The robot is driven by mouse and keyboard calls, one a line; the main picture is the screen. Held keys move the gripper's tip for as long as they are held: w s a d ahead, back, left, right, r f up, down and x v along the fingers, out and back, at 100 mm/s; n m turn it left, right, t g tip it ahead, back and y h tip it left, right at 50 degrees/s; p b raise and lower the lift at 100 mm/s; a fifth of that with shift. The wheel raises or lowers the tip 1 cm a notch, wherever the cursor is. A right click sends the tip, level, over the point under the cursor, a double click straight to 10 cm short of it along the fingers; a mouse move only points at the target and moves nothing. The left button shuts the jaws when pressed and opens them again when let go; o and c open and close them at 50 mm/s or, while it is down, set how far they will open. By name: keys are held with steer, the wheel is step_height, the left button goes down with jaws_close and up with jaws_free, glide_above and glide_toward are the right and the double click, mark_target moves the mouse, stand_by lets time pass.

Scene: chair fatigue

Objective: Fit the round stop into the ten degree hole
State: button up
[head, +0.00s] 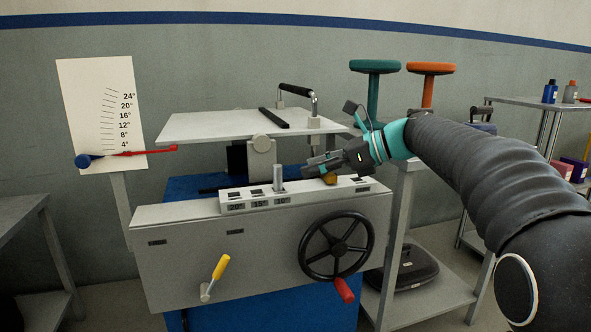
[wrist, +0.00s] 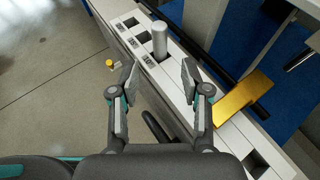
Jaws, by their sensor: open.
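The round stop, a grey upright cylinder (head: 278,179), stands at the position marked 10° on the pale rail (head: 310,194). Its lower end is not clear, so I cannot tell how deep it sits. It also shows in the wrist view (wrist: 160,42), upright, just beyond the fingertips and roughly between their lines. My gripper (head: 318,165) is open and empty, to the right of the stop; in the wrist view its fingers (wrist: 160,80) are spread apart, not touching the stop. Square holes marked 20° (head: 235,194) and 15° (head: 257,191) lie to the left.
Another dark hole (wrist: 257,163) is at the rail's near end. A black handwheel (head: 336,245) and yellow-handled crank (head: 220,267) project from the front panel. A grey plate (head: 215,124) stands above.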

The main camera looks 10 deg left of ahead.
steer(key=v, duration=0.5)
steer(key=s+d+f+n+t+h, duration=0.1)
steer(key=s+d+f+n+h, duration=0.3)
steer(key=s, duration=0.6)
steer(key=s+d+f+n+t+h, duration=0.2)
steer(key=s+d+f+n+h, duration=0.3)
steer(key=s+d+f+n, duration=0.3)
steer(key=s+d+f+n+t+h, duration=0.2)
steer(key=s+d+f+n+h, duration=0.2)
steer(key=s+d+f, duration=0.7)
steer(key=shift+s+d+n+h, duration=0.3)
steer(key=shift+s+n, duration=0.7)
steer(key=shift+n, duration=0.2)
steer(key=shift+r+p, duration=0.2)
steer(key=shift+p, duration=0.2)
